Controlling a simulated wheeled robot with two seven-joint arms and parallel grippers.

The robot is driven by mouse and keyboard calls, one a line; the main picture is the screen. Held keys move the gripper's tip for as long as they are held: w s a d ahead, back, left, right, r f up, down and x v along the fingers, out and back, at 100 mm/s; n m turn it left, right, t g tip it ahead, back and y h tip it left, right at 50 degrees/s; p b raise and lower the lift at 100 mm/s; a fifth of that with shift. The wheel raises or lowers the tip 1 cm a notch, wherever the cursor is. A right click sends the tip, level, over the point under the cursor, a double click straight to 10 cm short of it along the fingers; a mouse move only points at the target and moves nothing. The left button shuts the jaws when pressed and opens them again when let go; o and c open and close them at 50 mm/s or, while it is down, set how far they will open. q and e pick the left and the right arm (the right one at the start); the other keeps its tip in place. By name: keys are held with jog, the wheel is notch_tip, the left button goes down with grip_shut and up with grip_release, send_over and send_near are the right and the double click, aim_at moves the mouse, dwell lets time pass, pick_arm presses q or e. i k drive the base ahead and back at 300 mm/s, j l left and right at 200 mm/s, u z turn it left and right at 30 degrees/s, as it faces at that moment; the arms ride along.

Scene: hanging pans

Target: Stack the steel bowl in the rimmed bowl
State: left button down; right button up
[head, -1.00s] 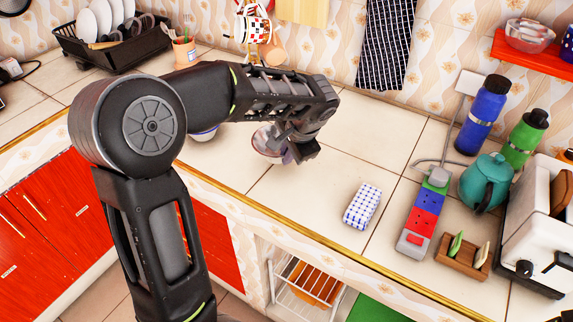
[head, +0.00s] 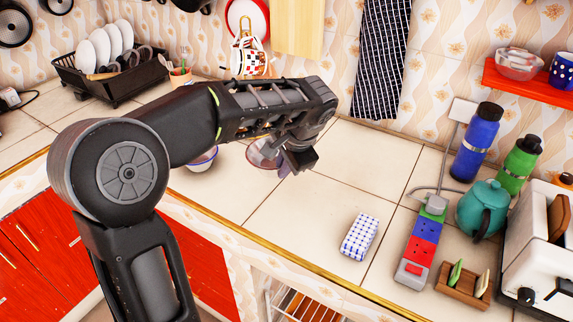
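My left gripper (head: 287,159) is over the counter behind the middle of the picture, pointing down and partly hidden by its own wrist. It appears shut on the wall of a shiny, reddish-reflecting bowl, which I take for the steel bowl (head: 261,153). That bowl seems to be just above the counter; its right side is hidden by the gripper. A white bowl with a blue rim, which I take for the rimmed bowl (head: 202,161), stands on the counter to the left, apart from it. My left arm covers its upper part. My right gripper is out of view.
A blue-checked block (head: 360,237) and a power strip (head: 421,242) lie on the right of the tiled counter (head: 300,215). Bottles, a teal teapot (head: 483,207) and a toaster (head: 541,245) stand farther right. A dish rack (head: 108,75) is back left. The counter's middle is clear.

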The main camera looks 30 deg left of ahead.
aim_at(199, 161)
jog(key=k, duration=1)
